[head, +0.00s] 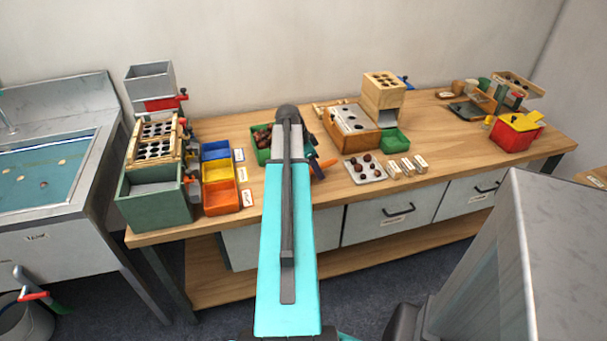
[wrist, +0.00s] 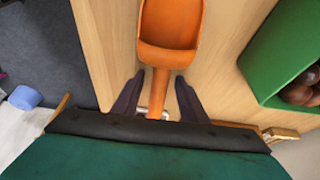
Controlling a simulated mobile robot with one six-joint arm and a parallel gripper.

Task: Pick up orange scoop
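The orange scoop (wrist: 172,25) lies on the wooden bench, with its bowl at the top of the wrist view and its handle running down toward my gripper. In the head view only a small orange part of the scoop (head: 327,163) shows beside my arm. My gripper (wrist: 159,78) is open. Its two dark fingers stand on either side of the handle, with a visible gap on each side. The far end of the handle is hidden by my gripper body. I cannot tell how high the fingers are above the bench.
A green bin (wrist: 268,50) of chestnuts stands right of the scoop in the wrist view; it also shows in the head view (head: 256,153). A white tray (head: 353,177) with chestnuts lies right of my arm. Blue, yellow and orange bins (head: 220,200) stand left. The bench edge is close.

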